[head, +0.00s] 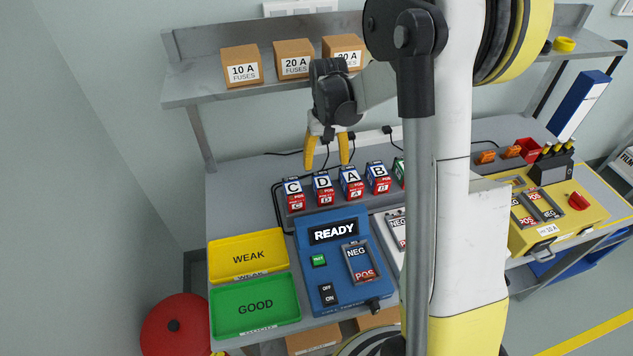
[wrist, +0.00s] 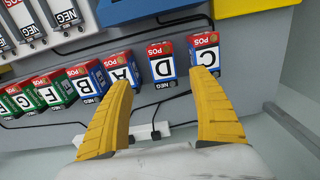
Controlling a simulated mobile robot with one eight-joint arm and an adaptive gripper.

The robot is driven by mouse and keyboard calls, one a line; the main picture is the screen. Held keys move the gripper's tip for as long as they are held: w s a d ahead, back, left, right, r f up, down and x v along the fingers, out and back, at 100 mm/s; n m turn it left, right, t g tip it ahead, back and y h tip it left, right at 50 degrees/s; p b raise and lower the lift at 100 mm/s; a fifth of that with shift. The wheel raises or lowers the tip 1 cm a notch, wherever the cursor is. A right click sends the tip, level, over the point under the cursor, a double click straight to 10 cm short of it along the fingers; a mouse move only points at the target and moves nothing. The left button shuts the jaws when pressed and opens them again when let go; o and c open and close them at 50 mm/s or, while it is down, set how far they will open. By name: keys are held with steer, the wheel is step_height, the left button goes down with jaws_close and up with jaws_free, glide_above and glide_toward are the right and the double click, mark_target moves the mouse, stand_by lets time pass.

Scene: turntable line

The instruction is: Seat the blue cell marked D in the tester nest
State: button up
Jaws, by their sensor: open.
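The blue cell D (head: 324,188) stands in a row on the bench, between cell C (head: 293,193) and cell A (head: 352,182). In the wrist view, cell D (wrist: 161,65) shows between my fingertips but farther off, with cell C (wrist: 205,53) by the right finger and cell A (wrist: 120,70) by the left. My gripper (head: 327,164) is open and empty, above and behind the row. The blue tester (head: 318,281) stands in front of the cells, its screen reading READY. Its nest (head: 361,262) is a grey recess labelled NEG and POS.
A yellow WEAK tray (head: 247,257) and a green GOOD tray (head: 254,307) lie left of the tester. Cell B (head: 378,178) stands close right of A; green cells (wrist: 48,90) continue the row. A shelf (head: 200,82) with fuse boxes hangs above. My arm hides the bench's middle.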

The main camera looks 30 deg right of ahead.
mark_target(323, 182)
step_height(323, 182, down, 4)
steer(key=shift+d+f+b, duration=0.15)
steer(key=shift+b, duration=0.4)
steer(key=f, duration=0.2)
steer(key=f+b, duration=0.1)
steer(key=w+f+b, duration=0.1)
steer(key=f, duration=0.1)
steer(key=shift+a+f, duration=0.3)
steer(key=shift+s+r, duration=0.1)
steer(key=c, duration=1.5)
